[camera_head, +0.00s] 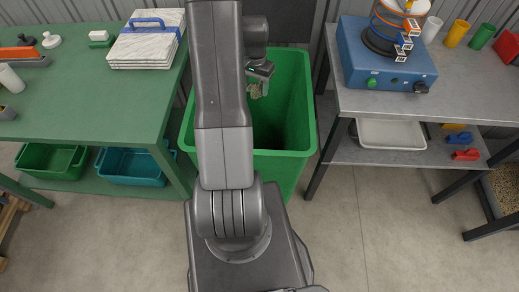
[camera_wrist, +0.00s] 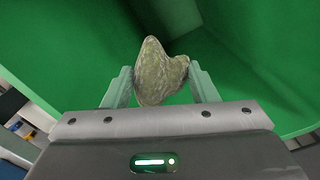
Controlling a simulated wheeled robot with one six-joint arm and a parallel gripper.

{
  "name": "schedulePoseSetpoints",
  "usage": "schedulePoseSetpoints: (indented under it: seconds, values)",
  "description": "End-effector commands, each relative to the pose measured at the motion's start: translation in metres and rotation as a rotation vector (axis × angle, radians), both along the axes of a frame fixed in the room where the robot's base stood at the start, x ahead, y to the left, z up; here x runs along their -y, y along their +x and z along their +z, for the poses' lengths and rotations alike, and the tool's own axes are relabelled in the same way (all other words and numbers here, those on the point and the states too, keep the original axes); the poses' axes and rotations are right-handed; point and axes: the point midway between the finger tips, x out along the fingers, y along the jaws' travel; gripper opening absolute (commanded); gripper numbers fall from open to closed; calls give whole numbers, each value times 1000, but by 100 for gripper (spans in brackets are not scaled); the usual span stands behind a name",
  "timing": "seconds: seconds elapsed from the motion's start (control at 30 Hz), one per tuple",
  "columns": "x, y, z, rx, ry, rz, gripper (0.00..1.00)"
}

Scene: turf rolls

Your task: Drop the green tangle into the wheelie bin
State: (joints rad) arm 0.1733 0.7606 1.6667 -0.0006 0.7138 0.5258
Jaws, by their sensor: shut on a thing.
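The green tangle (camera_wrist: 160,72) is a lumpy, mottled grey-green piece held between the fingers of my gripper (camera_wrist: 162,88) in the wrist view. The bin's green inner walls fill most of the wrist view (camera_wrist: 80,45). My arm hides the bin's left middle part in the head view. How far the tangle is above the bin's floor is hard to tell.
A green table (camera_head: 85,100) stands left of the bin, with white slabs (camera_head: 147,50) and a blue-handled tool on it. A grey metal table (camera_head: 460,95) stands at the right, with a blue machine (camera_head: 385,70) on it. Both tables are close to the bin.

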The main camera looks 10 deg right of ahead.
Motion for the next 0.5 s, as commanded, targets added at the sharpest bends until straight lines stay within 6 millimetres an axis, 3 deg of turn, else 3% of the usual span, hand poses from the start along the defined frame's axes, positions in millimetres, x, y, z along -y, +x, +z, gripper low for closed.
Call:
schedulePoseSetpoints:
  seconds: [0.27,0.3,0.4,0.5]
  values:
    - [0,0,-3,0,0,0,29]
    - [0,0,-3,0,0,0,55]
    - [0,0,-3,0,0,0,74]
    - [0,0,-3,0,0,0,78]
